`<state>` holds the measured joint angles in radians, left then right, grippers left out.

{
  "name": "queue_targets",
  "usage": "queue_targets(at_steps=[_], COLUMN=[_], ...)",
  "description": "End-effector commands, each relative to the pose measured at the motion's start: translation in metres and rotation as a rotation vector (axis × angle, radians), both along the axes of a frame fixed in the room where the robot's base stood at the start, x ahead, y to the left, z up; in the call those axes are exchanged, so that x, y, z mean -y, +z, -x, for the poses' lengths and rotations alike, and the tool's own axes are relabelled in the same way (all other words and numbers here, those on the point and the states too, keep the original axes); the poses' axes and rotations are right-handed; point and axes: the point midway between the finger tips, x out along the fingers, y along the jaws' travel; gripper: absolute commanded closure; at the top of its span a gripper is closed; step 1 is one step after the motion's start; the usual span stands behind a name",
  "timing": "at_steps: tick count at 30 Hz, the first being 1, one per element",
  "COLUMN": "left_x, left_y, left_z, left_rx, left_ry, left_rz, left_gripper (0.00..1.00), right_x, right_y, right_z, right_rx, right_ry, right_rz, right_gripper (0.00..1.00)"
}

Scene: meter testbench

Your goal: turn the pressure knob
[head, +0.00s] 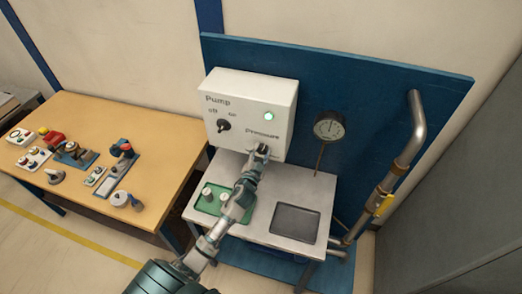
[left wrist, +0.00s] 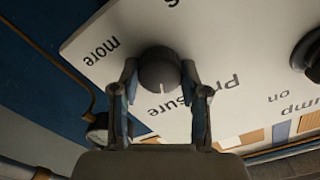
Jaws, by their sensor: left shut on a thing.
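The pressure knob (left wrist: 160,72) is a dark round knob with a light pointer line, on the white pump box (head: 247,92) beside the word "Pressure". My left gripper (head: 262,150) reaches the lower right of the box front. In the left wrist view my left gripper (left wrist: 159,75) has one finger on each side of the knob and is shut on it. In the head view the gripper hides the knob. The pointer line faces toward the gripper's palm in the wrist view. My right gripper is in neither view.
The pump switch (head: 224,126) sits left on the box, with a lit green lamp (head: 269,115) at upper right. A round gauge (head: 328,126) stands to the right. The bench below holds a green tray (head: 209,207) and a dark tray (head: 296,224). A pipe (head: 417,130) runs at right.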

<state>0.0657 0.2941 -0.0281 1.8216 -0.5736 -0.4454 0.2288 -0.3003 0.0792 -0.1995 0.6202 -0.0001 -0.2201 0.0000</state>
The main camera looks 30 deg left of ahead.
Motion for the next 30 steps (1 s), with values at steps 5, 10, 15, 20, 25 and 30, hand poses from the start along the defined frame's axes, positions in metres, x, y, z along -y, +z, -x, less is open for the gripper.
queue_targets(at_steps=[5, 10, 15, 20, 25, 30], left_x=[0.001, 0.002, 0.002, 0.002, 0.003, 0.003], left_y=[-0.002, -0.002, -0.003, -0.004, -0.005, -0.006], left_z=[0.0, 0.0, 0.0, 0.0, 0.0, 0.001], left_rx=[-0.045, -0.082, -0.12, -0.157, -0.192, -0.222], left_ry=[0.0, -0.003, -0.003, -0.004, -0.005, -0.005], left_rz=[-0.16, -0.317, -0.474, -0.622, -0.766, -0.888], left_gripper=[0.9, 0.9, 0.9, 0.9, 0.9, 0.9], right_x=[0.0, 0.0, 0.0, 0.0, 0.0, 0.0], right_y=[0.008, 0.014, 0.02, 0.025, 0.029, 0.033], right_z=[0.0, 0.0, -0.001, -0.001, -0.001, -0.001], right_rx=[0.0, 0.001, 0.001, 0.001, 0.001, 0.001], right_ry=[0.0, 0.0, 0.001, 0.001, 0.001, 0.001], right_rz=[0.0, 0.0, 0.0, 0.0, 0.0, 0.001], right_gripper=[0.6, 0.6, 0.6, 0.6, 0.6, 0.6])
